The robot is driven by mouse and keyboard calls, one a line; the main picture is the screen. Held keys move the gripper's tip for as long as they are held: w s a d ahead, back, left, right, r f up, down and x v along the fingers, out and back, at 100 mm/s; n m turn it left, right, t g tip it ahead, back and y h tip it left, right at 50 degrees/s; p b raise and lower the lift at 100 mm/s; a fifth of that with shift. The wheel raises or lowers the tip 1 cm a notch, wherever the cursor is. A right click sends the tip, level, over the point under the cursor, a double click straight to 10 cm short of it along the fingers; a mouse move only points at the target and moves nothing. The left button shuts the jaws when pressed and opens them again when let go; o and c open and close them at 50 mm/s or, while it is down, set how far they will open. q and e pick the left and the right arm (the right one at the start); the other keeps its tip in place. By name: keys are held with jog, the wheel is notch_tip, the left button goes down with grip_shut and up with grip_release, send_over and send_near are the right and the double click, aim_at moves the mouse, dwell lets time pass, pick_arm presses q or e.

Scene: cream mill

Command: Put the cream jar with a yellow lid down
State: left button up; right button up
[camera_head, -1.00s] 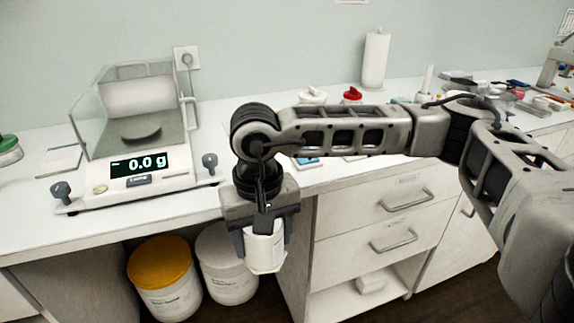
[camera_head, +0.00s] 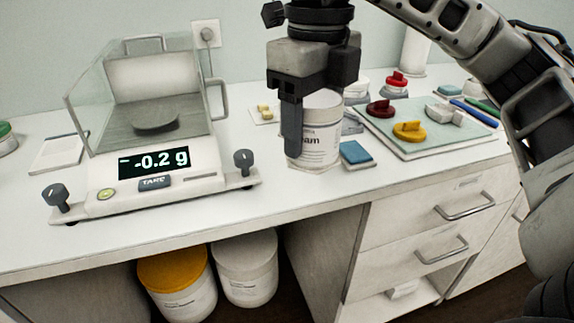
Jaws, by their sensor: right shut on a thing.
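A white cream jar (camera_head: 318,147) with a dark label ending in "eam" is in my right gripper (camera_head: 316,118), whose dark finger lies along its left side. The jar is upright over the white worktop, between the scale and the green mat. I cannot tell whether its base touches the worktop. The gripper hides part of its top, and no yellow lid shows on it. A yellow lid (camera_head: 409,131) lies on the mat at the right. My left gripper is not in view.
The balance (camera_head: 150,183) with a glass shield stands at left, reading -0.2 g. A blue pad (camera_head: 355,153) lies just right of the jar. The mat (camera_head: 450,146) holds red and white lids too. Tubs (camera_head: 178,281) stand under the worktop (camera_head: 270,205).

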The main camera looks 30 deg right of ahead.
jog(key=shift+w+d+r+m, duration=0.1)
jog(key=shift+w+m, duration=0.05)
jog(key=shift+m, duration=0.15)
jog(key=w+d+f, duration=0.1)
jog(key=w+f, duration=0.2)
jog(key=w+d+f, duration=0.2)
jog(key=w, duration=0.2)
jog(key=w+d+f, duration=0.2)
jog(key=w+f, duration=0.1)
jog(key=w, duration=0.1)
jog(key=shift+w+d+f, duration=0.25)
jog(key=shift+f, duration=0.05)
jog(key=shift+w+d+f, duration=0.1)
jog(key=shift+w+f, duration=0.2)
jog(key=shift+f, duration=0.15)
jog(key=shift+w+d+f, duration=0.1)
jog(key=shift+w+f, duration=0.05)
jog(key=shift+f, duration=1.55)
jog(key=shift+f, duration=0.15)
jog(key=o, duration=1.1)
jog(key=shift+c, duration=0.2)
